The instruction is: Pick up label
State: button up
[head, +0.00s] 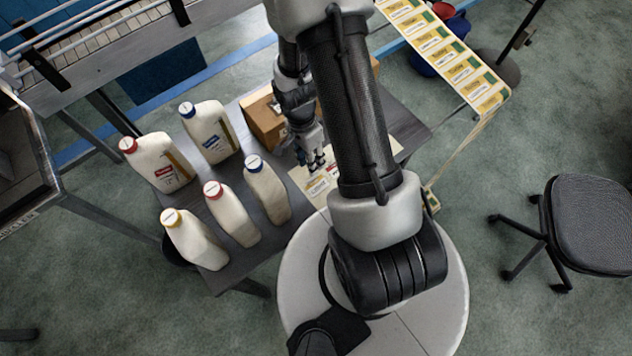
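Loose labels lie on a pale sheet on the dark table (410,128), right of the bottles. One label (317,187) has yellow on it, and another label (334,170) beside it shows red. My gripper (314,165) points down just above these labels, at their upper edge. The fingers are small and dark here. I cannot tell how far apart they are or whether they touch a label.
Several white bottles stand on the table's left, including a blue-capped one (208,130) and a yellow-capped one (194,240). A cardboard box (264,122) sits behind my gripper. A strip of yellow-and-white labels (446,55) hangs at upper right. An office chair (590,225) stands far right.

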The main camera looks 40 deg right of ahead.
aim_at(317, 184)
jog(key=shift+s+f+b, duration=0.25)
jog(key=shift+f+b, duration=0.05)
jog(key=shift+f, duration=0.6)
jog(key=shift+s+f+b, duration=0.2)
jog(key=shift+f+b, duration=0.15)
jog(key=shift+f, duration=0.5)
jog(key=shift+s+f+b, duration=0.25)
jog(key=shift+f+b, duration=0.05)
jog(key=shift+f, duration=0.6)
jog(key=shift+c, duration=0.2)
grip_shut()
